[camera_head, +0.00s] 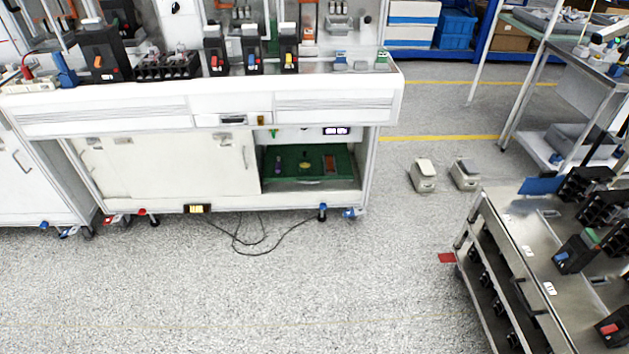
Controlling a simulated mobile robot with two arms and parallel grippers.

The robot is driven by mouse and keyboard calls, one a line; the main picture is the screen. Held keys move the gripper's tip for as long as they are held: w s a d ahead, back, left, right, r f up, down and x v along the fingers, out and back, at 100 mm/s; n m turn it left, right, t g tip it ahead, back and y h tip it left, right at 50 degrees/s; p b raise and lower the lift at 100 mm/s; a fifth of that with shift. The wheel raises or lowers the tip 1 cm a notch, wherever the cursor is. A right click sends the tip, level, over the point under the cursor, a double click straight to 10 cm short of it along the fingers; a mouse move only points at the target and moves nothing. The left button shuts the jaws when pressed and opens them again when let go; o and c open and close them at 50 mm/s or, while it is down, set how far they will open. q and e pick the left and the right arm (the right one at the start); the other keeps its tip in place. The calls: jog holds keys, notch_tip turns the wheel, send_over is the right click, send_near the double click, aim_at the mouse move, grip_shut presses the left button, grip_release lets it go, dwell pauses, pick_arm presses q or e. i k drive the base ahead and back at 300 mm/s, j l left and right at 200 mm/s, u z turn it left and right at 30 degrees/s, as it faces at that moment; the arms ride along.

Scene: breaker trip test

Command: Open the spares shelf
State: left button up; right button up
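A white workbench (300,98) stands at the upper left with a cabinet under its top. A cream door panel (170,165) with a vertical handle (244,157) covers the left and middle of this cabinet. Its right bay is open and shows a green tray (290,168) with a few small items in it. A small lit display (336,131) is above the tray. No label reading spares shelf is legible, so I cannot tell for certain which part it is. Neither of my grippers is in view.
A metal cart (520,235) with black breakers stands at the lower right. Two small pedals (423,175) lie on the floor between bench and cart. Black cables (250,243) lie before the bench. The grey floor (250,310) in front is otherwise clear.

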aim_at(289, 153)
jog(key=i+l, duration=0.25)
jog(key=i, duration=0.2)
jog(key=i+l, duration=0.3)
jog(key=i+u, duration=0.05)
jog(key=i, duration=0.05)
